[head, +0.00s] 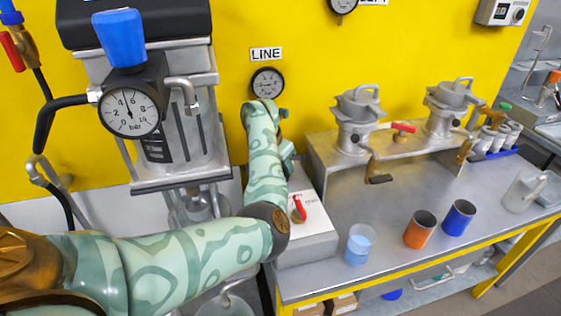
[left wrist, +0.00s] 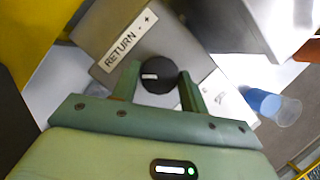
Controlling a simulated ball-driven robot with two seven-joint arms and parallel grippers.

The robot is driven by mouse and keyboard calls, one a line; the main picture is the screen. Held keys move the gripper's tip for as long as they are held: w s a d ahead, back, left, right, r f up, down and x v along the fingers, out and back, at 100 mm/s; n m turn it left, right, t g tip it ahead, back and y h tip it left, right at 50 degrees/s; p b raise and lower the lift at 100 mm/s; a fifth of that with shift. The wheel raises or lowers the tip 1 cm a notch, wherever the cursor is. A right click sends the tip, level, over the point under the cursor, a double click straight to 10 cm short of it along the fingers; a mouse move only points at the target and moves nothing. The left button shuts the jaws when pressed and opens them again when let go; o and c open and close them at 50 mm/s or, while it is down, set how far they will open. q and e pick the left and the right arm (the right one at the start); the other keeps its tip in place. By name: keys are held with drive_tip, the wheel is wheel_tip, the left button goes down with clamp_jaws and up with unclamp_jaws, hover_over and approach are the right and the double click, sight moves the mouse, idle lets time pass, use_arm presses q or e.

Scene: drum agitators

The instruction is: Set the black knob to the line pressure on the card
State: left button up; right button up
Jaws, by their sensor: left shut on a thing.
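The black knob (left wrist: 156,76) shows in the left wrist view on a grey box, with a light mark on its face. My left gripper (left wrist: 159,73) has a finger on each side of it and is shut on it. In the head view my left arm hides the knob. A label reading RETURN with minus and plus signs (left wrist: 126,41) is beside the knob. The round LINE gauge (head: 267,82) hangs on the yellow wall under its label (head: 266,54); its reading is too small to tell. I cannot make out a card. My right gripper is not in view.
A large bar gauge (head: 129,111) with a blue knob (head: 121,38) stands at the left. A red lever (head: 299,209) is on the grey box (head: 305,246). A clear cup with blue liquid (head: 359,245), an orange cup (head: 420,230) and a blue cup (head: 458,218) stand on the bench.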

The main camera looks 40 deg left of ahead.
use_arm(q)
drive_tip(key=o, duration=1)
drive_tip(key=p+v, duration=0.3)
drive_tip(key=v, duration=0.4)
drive_tip(key=shift+s+r, duration=0.15)
